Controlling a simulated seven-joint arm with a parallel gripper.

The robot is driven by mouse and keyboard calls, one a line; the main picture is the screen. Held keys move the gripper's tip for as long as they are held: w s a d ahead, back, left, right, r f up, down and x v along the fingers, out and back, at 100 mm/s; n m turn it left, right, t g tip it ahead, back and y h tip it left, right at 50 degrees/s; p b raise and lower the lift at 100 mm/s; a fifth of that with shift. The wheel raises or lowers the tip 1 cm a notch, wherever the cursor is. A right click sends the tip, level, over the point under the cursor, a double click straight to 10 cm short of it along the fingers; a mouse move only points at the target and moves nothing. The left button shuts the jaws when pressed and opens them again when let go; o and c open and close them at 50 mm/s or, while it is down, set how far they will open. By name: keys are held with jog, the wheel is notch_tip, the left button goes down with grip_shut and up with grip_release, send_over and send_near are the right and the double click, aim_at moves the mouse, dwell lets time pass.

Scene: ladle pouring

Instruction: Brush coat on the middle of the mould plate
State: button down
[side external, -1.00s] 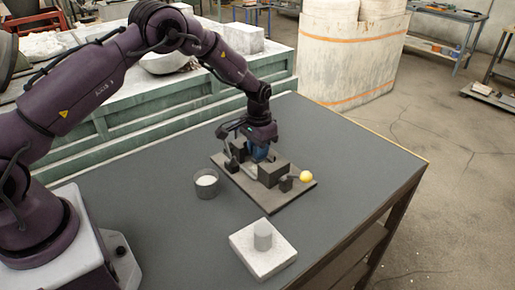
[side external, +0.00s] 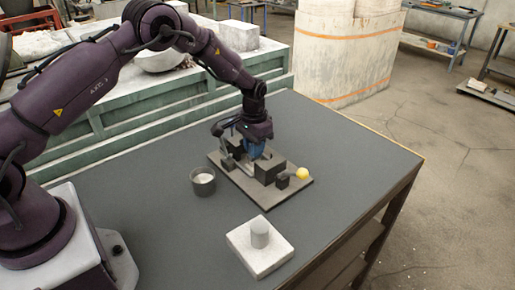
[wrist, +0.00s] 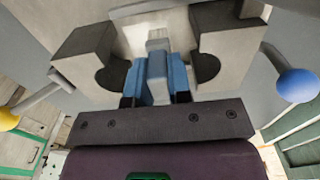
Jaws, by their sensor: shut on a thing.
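My gripper (side external: 253,150) points down over a brown base plate (side external: 275,203), between dark blocks. In the wrist view its blue fingers (wrist: 158,80) are shut on a grey piece (wrist: 158,45), mostly hidden between them; I cannot tell if it is a brush. Two dark notched blocks (wrist: 82,57) flank the fingers, with a pale surface (wrist: 190,20) beyond. Which thing is the mould plate is not certain. A pot (side external: 203,187) with white content stands left of the base plate.
A yellow knob (side external: 303,174) projects at the base plate's right; a blue knob (wrist: 297,85) shows in the wrist view. The grey table (side external: 350,150) is clear on the right and between pot and slab. A green-sided bench (side external: 170,115) stands behind.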

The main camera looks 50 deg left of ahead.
jog(key=shift+s+a, duration=0.1)
jog(key=shift+a, duration=0.2)
jog(key=shift+d, duration=1.35)
jog(key=shift+a, duration=1.25)
jog(key=shift+d, duration=0.1)
jog(key=shift+d+f, duration=0.1)
jog(key=shift+d, duration=1.1)
jog(key=shift+a, duration=1.35)
